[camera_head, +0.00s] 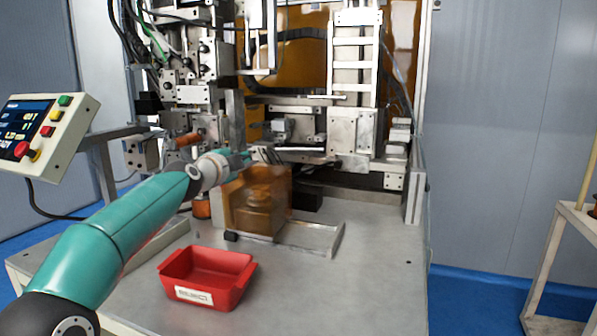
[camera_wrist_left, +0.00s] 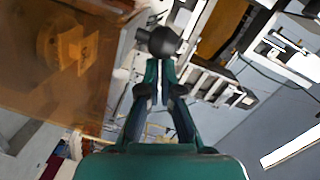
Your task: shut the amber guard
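The amber guard (camera_head: 257,203) is a see-through box on the machine table, with an orange-brown round part showing through it. In the left wrist view the guard (camera_wrist_left: 60,60) fills the upper left. My left gripper (camera_head: 270,155) is just above and behind the guard's top in the head view, its tips small and partly lost against the machine. In the left wrist view the left gripper's fingers (camera_wrist_left: 160,65) are close together, apparently shut, with a black round knob (camera_wrist_left: 165,42) just past the tips. I cannot tell whether they touch it. My right gripper is not in view.
An empty metal frame (camera_head: 328,252) lies at the guard's right. A red bin (camera_head: 207,279) stands in front. A control panel (camera_head: 43,137) is at left, and the coil winder's machinery (camera_head: 350,130) stands behind. The table's front right is clear.

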